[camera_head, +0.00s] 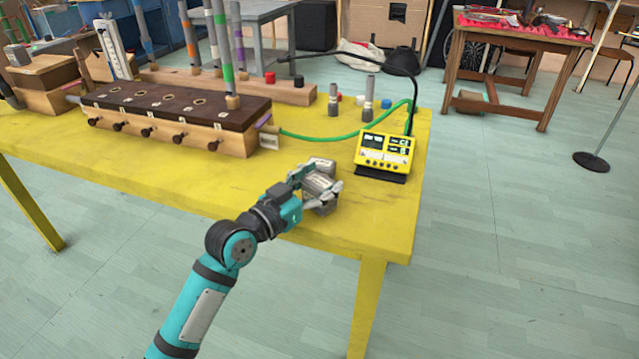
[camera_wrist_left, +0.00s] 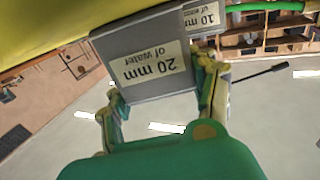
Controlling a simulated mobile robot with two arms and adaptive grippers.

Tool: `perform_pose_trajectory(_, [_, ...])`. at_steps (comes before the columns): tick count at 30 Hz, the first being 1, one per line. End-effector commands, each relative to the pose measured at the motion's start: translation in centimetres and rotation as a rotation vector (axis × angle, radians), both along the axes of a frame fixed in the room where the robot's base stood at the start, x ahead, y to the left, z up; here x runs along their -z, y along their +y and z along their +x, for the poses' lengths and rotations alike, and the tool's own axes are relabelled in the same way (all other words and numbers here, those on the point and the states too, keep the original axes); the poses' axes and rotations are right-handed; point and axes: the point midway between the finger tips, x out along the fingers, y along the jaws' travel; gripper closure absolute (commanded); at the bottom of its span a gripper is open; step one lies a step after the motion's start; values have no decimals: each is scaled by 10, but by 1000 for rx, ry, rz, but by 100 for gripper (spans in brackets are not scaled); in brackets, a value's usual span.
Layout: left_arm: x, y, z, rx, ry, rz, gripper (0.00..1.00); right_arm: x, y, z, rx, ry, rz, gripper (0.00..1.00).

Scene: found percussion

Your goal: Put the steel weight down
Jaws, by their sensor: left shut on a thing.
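The steel weight (camera_head: 319,186) is a grey block in my left gripper (camera_head: 322,195), over the near right part of the yellow table (camera_head: 230,186). In the left wrist view the weight (camera_wrist_left: 158,82) has a label reading "20 mm of water", which appears upside down. The left gripper's fingers (camera_wrist_left: 160,105) are on either side of it and shut on it. A second grey block (camera_wrist_left: 203,17), labelled "10 mm", shows just beyond it. I cannot tell whether the held weight touches the tabletop. My right gripper is not in view.
A yellow meter box (camera_head: 384,152) stands right of the weight, with a green cable (camera_head: 335,138) behind. A long dark-topped wooden box (camera_head: 175,110) stands to the left. Two grey cylinders (camera_head: 368,100) stand farther back. The table's front strip is clear left of my gripper.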

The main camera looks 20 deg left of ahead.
Motion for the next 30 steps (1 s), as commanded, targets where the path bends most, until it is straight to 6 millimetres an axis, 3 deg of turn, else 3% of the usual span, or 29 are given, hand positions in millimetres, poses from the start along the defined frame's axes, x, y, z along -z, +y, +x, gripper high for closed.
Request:
perform_pose_trajectory(8, [-2,0,0,0,-5,-2,99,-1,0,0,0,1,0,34])
perform_pose_trajectory(9, [1,0,0,0,0,-1,40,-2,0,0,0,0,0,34])
perform_pose_trajectory(15, [1,0,0,0,0,-1,16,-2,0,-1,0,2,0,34])
perform_pose_trajectory(25, [-1,1,-2,0,0,-1,16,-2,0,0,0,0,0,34])
perform_pose_trajectory(30, [0,12,-25,0,4,2,16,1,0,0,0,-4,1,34])
